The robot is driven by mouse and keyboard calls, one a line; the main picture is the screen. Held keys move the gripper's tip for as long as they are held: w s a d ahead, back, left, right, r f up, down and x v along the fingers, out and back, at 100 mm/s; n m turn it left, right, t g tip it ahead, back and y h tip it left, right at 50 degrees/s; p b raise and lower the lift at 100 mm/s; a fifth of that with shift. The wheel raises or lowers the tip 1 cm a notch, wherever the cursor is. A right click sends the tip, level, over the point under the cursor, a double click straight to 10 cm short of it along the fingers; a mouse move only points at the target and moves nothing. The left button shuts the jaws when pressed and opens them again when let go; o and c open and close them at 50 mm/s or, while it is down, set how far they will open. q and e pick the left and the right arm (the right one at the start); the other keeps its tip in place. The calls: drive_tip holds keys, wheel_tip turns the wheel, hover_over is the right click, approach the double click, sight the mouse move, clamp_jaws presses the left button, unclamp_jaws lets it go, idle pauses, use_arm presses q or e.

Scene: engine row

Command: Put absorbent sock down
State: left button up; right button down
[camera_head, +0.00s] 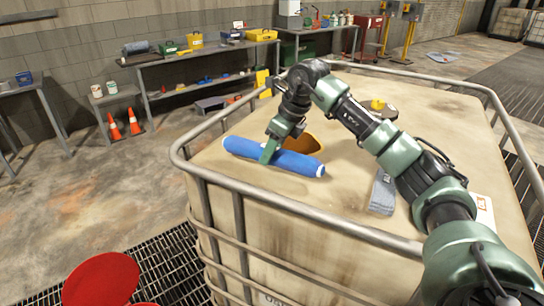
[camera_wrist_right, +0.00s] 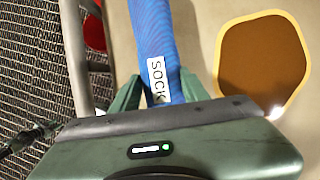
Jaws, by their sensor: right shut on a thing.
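The blue absorbent sock (camera_head: 298,163), a long roll with white ends, lies across the near left part of the tank top (camera_head: 335,215). My right gripper (camera_head: 269,152) reaches down onto it and is shut on it near its middle. In the right wrist view the sock (camera_wrist_right: 152,40) shows a white label reading "SOCK" and sits between the two green fingers of my right gripper (camera_wrist_right: 160,92). The sock appears to be at or very close to the tank surface; I cannot tell whether it fully rests there. My left gripper is not in view.
An orange-rimmed brown patch or pad (camera_wrist_right: 262,62) lies beside the sock. A grey folded cloth (camera_head: 382,193) and a dark round item with a yellow top (camera_head: 378,106) are also on the tank. A metal rail (camera_head: 290,212) rims the tank. Red round objects (camera_head: 102,280) stand below left.

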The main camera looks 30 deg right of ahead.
wheel_tip(320, 180, down, 2)
drive_tip(key=shift+f, duration=0.25)
drive_tip(key=shift+f, duration=0.1)
drive_tip(key=shift+f, duration=0.15)
drive_tip(key=c, duration=0.7)
unclamp_jaws()
drive_tip(key=shift+r, duration=0.2)
drive_tip(key=b+v, duration=0.2)
drive_tip(key=v, duration=1)
